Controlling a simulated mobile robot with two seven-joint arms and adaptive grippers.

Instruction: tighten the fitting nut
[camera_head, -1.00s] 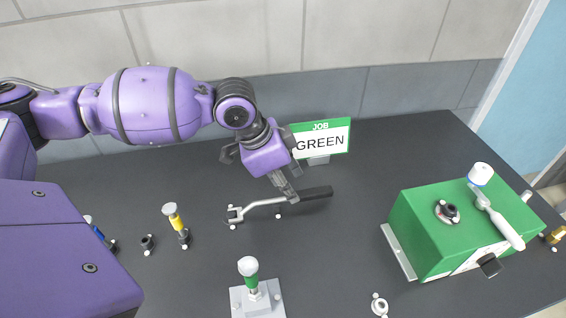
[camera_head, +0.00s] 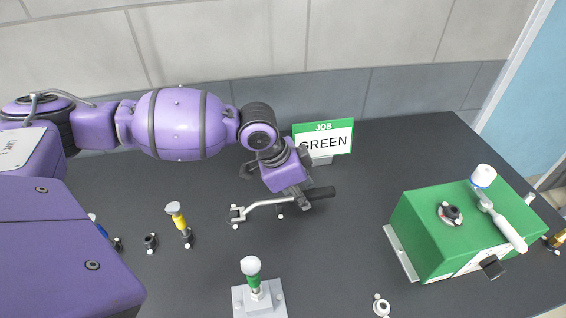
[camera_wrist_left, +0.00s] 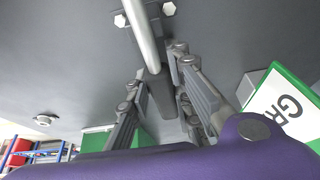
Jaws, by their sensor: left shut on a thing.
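A wrench (camera_head: 264,204) with a bent silver shaft, forked head and black handle lies on or just over the dark table at the middle. My left gripper (camera_head: 302,202) is shut on the wrench near where shaft meets handle. In the left wrist view the fingers (camera_wrist_left: 158,95) flank the black handle, and the silver shaft (camera_wrist_left: 142,35) runs up the picture. A green-banded fitting (camera_head: 253,268) with a white round top stands upright on a grey block at the front middle. My right gripper is not in view.
A green box (camera_head: 430,227) with a black port and white-handled lever (camera_head: 500,222) stands at the right. A job sign (camera_head: 325,138) reading GREEN stands behind the wrench. A yellow-banded piece (camera_head: 178,218) stands left. A small ring part (camera_head: 381,306) lies in front.

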